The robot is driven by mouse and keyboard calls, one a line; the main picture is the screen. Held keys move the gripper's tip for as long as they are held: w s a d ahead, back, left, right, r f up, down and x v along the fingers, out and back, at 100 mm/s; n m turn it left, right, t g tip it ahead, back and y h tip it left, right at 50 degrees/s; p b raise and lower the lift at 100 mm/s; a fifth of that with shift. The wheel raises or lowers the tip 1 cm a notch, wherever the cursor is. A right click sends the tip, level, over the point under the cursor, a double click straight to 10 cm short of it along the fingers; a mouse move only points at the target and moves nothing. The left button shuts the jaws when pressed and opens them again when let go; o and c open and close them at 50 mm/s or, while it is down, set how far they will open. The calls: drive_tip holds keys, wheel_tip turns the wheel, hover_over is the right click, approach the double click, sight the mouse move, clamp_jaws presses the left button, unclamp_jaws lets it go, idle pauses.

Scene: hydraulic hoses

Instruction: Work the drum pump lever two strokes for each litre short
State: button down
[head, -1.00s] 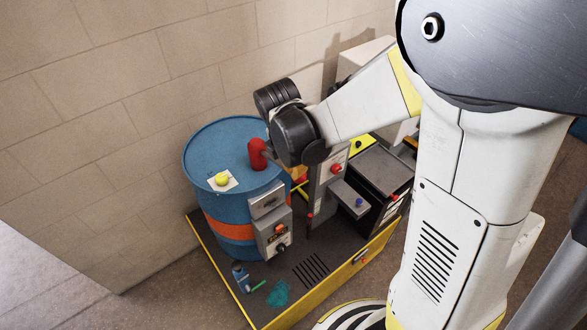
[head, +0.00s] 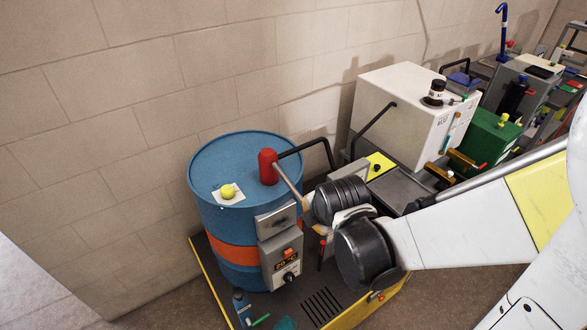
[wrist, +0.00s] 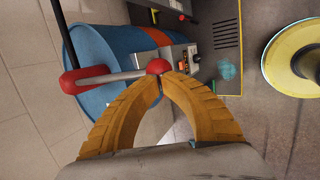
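The blue drum (head: 240,165) with an orange band stands at the left in the head view. A red drum pump (head: 268,167) rises from its lid. A silver lever (head: 288,183) slopes down from the pump to my gripper (head: 308,203). In the wrist view the lever (wrist: 115,76) runs from the pump (wrist: 70,80) to a red knob (wrist: 158,67). My gripper's orange fingers (wrist: 160,82) are closed together, their tips right at the knob. I cannot tell whether the knob is pinched or only touched. The drum also shows in the wrist view (wrist: 100,45).
A grey control box (head: 280,262) with a red switch and small display is on the drum's front. A black bent pipe (head: 318,145) runs behind the lever. A white tank (head: 395,105) and green box (head: 493,137) stand to the right. A yellow cap (head: 228,191) sits on the lid.

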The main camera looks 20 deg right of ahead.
drive_tip(key=shift+w+a+f+b, duration=0.1)
drive_tip(key=shift+w+f+b, duration=0.05)
drive_tip(key=shift+f+b, duration=0.75)
drive_tip(key=shift+w+f+b, duration=0.15)
drive_tip(key=shift+f+b, duration=0.45)
drive_tip(key=shift+f, duration=0.45)
